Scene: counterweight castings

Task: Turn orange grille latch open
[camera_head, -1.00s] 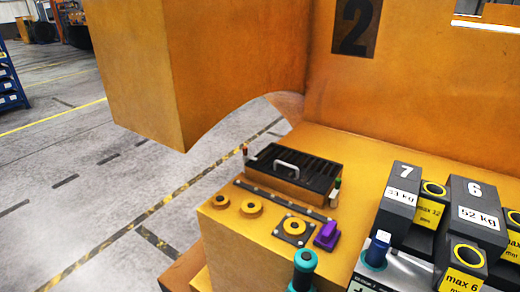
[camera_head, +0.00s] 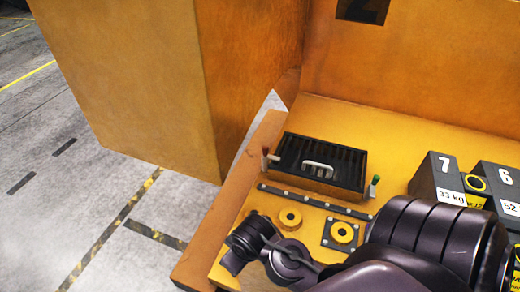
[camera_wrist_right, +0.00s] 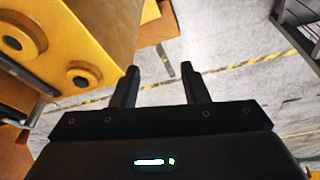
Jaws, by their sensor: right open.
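The black slatted grille (camera_head: 322,158) with a pale handle sits on the yellow housing in the head view. The orange-red latch (camera_head: 266,153) stands at its left end, with a small pale piece beside it. A green latch (camera_head: 375,181) stands at its right end. My right arm comes in from the lower right, in front of the housing. In the wrist view my right gripper (camera_wrist_right: 160,69) is open, with nothing between its fingers. It points past the yellow housing toward the floor, apart from the orange latch. The latch does not show clearly in the wrist view. My left gripper is not in view.
Yellow ring-shaped knobs (camera_head: 290,218) and a dark bolted strip (camera_head: 318,202) lie in front of the grille. A tall orange block (camera_head: 140,90) rises at the left. Dark numbered weights (camera_head: 436,178) stand at the right. My arm hides part of the panel.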

